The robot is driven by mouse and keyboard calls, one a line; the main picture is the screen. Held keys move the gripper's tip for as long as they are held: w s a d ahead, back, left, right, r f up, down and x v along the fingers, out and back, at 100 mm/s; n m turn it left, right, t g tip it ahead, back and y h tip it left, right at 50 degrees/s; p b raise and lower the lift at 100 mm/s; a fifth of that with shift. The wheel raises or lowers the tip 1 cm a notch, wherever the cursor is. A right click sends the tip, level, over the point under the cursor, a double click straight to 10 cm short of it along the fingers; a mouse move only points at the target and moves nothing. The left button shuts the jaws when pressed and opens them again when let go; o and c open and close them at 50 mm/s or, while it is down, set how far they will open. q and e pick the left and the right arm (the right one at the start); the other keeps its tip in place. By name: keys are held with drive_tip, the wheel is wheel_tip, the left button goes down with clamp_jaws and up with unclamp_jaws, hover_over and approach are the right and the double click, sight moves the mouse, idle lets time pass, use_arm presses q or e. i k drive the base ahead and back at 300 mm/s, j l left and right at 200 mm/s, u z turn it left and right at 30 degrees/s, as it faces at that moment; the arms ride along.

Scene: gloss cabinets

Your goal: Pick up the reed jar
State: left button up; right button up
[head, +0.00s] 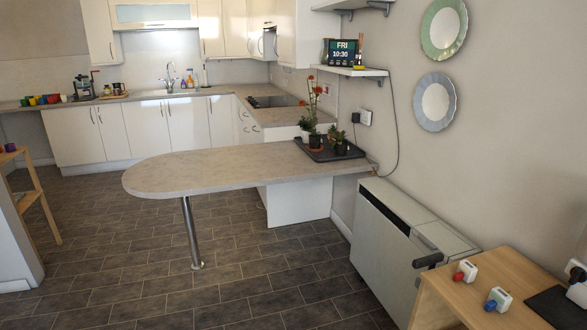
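I cannot make out the reed jar with certainty. A small item with thin yellow upright parts (360,48) stands on the small wall shelf, just right of the clock; it is too small to tell if it is the reed jar. Neither of my grippers shows in the head view.
A rounded peninsula counter (200,172) on a metal leg (190,232) juts into the room; potted plants stand on its dark tray (353,153). A heater (385,235) and wooden table (455,310) line the right wall. The tiled floor (110,260) is open at front left.

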sight(360, 61)
drive_tip(key=i, duration=2.2)
